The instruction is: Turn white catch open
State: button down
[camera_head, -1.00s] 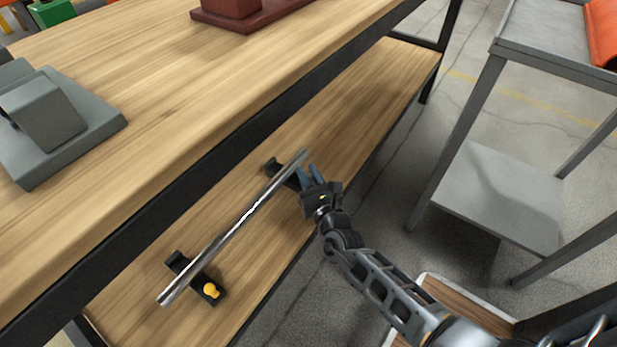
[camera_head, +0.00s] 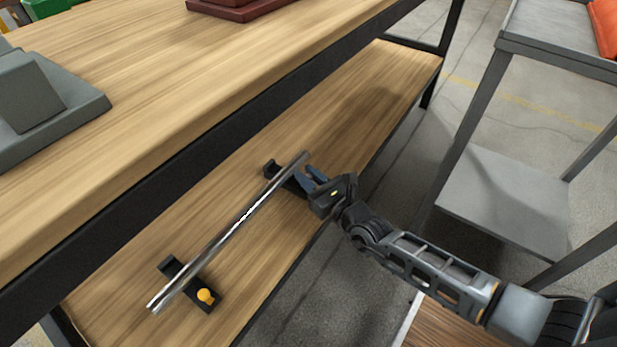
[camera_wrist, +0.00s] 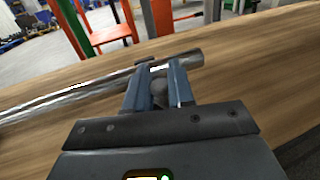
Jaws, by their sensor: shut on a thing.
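A shiny metal bar (camera_head: 228,232) lies across two black holders on the lower wooden shelf. The near holder (camera_head: 173,268) carries a yellow catch (camera_head: 206,296). The far holder (camera_head: 271,168) is at the bar's other end, beside my gripper (camera_head: 308,181). In the wrist view, my gripper (camera_wrist: 157,82) has its two blue fingers closed around a small greyish knob (camera_wrist: 159,93), just in front of the bar (camera_wrist: 85,92). This knob is at the far holder and looks like its catch; it is in shade, partly covered by the fingers, and its white colour is not clear.
The thick upper tabletop (camera_head: 190,85) overhangs the shelf (camera_head: 345,110) on the left, with a grey block-shaped fixture (camera_head: 35,95) on it. A grey metal cart (camera_head: 505,200) stands to the right. The shelf beyond the far holder is bare.

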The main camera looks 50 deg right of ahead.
jog(key=shift+n+t+y, duration=0.3)
jog(key=shift+n+y, duration=1.1)
jog(key=shift+y, duration=0.7)
jog(key=shift+n+y, duration=1.8)
jog(key=shift+y, duration=0.9)
jog(key=shift+d+n+g+y, duration=0.1)
jog(key=shift+n+g+y, duration=1.35)
jog(key=shift+y, duration=0.55)
jog(key=shift+n+g+y, duration=1.25)
jog(key=shift+n+y, duration=0.3)
jog(key=shift+y, duration=0.45)
jog(key=shift+g, duration=0.3)
jog(key=c, duration=1.1)
grip_release()
jog(key=shift+p+v, duration=0.4)
jog(key=shift+v, duration=3.5)
jog(key=shift+f, duration=0.15)
